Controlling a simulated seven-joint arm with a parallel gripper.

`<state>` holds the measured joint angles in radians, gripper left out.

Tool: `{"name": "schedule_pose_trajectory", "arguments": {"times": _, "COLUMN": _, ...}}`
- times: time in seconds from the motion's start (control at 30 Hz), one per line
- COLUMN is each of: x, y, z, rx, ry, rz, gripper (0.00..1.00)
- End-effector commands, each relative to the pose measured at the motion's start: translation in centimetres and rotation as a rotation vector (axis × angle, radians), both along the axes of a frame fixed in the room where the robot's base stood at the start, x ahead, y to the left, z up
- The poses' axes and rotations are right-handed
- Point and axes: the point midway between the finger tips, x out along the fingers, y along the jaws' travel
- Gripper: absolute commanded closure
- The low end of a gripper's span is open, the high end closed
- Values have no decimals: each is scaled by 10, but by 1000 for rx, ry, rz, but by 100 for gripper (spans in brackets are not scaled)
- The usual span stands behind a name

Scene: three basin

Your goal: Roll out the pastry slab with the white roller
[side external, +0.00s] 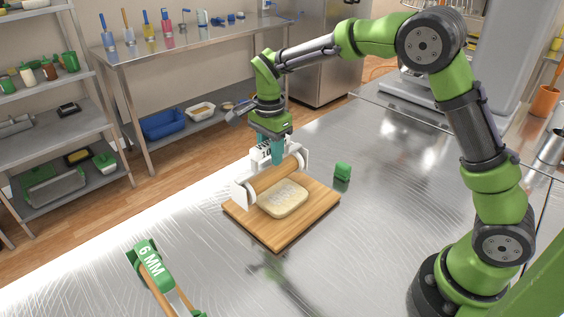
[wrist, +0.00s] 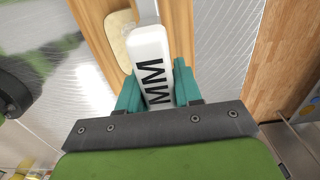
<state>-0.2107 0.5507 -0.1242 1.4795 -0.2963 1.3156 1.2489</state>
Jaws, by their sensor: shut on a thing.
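The white roller (side external: 243,191) has a white frame and a wooden barrel. It is over the far left part of the wooden board (side external: 283,238), beside the pastry slab (side external: 284,198). I cannot tell whether the barrel touches the slab. The slab is pale, with rounded corners, and lies on the board. My gripper (side external: 276,153) is above the roller, its teal fingers shut on the roller's white block. In the wrist view my gripper (wrist: 158,85) grips this block (wrist: 153,58), lettered "MM"; the slab (wrist: 114,42) shows partly beside it.
A green roller marked "6 MM" (side external: 152,264) lies at the near left of the steel table. A small green block (side external: 342,172) sits just right of the board. Shelves and a bench stand behind.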

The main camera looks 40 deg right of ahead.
Motion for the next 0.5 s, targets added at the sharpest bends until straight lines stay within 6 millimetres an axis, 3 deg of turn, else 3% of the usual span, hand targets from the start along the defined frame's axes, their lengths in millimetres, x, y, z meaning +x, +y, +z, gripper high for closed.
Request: {"name": "schedule_pose_trajectory", "arguments": {"times": 0.5, "x": 0, "y": 0, "z": -10, "rx": -1, "ry": -1, "rz": 0, "gripper": 100}}
